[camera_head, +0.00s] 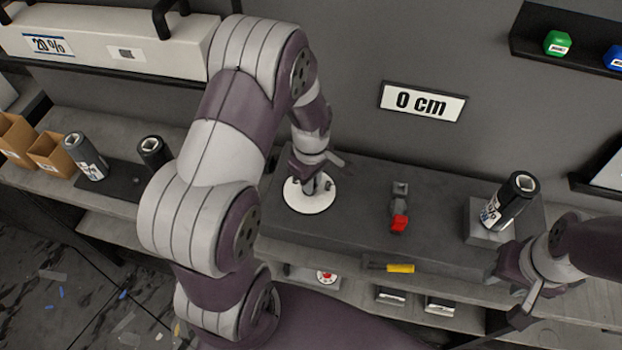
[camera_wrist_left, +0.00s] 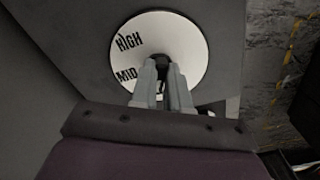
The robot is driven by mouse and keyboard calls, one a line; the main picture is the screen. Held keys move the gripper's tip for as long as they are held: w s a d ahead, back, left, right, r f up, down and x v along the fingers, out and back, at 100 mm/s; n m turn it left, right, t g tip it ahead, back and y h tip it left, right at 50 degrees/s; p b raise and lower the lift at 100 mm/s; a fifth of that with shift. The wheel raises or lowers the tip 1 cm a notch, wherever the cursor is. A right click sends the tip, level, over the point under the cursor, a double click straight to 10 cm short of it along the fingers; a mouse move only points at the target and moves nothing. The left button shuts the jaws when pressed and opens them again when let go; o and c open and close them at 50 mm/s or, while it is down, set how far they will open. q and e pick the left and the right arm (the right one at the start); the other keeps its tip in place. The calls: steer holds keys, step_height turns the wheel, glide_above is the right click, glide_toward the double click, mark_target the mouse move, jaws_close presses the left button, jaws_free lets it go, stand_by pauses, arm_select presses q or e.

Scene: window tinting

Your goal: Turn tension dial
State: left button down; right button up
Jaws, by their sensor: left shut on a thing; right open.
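The tension dial (camera_head: 310,203) is a white disc with a dark knob on the grey bench. In the left wrist view the white dial face (camera_wrist_left: 190,45) shows the words HIGH and MID; the rest of the face is partly hidden by my fingers. My left gripper (camera_head: 318,184) is above the disc, and in the left wrist view its fingers (camera_wrist_left: 163,85) are shut on the dark knob (camera_wrist_left: 163,63). My right gripper (camera_head: 512,290) is open and empty at the right, by the bench's front edge.
A dark roll (camera_head: 508,203) leans on a grey block at the right. A red-tipped tool (camera_head: 399,215) lies right of the dial, and a yellow-handled tool (camera_head: 398,268) lies at the front edge. A "0 cm" sign (camera_head: 422,102) is on the wall. Other rolls (camera_head: 87,158) stand left.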

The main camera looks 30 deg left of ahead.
arm_select(q)
steer(key=c, duration=1.1)
jaws_free()
step_height(320, 180, up, 13)
steer(key=shift+f+b, duration=0.15)
steer(key=shift+b, duration=0.45)
steer(key=s+d+f+m, duration=0.1)
steer(key=s+m, duration=0.2)
steer(key=m, duration=0.2)
steer(key=s+d+f+m+t, duration=0.1)
steer(key=s+d+m, duration=0.1)
steer(key=m, duration=0.3)
steer(key=s+d+f+m, duration=0.1)
steer(key=s+d+m, duration=0.1)
steer(key=m, duration=0.3)
steer(key=shift+s, duration=0.9)
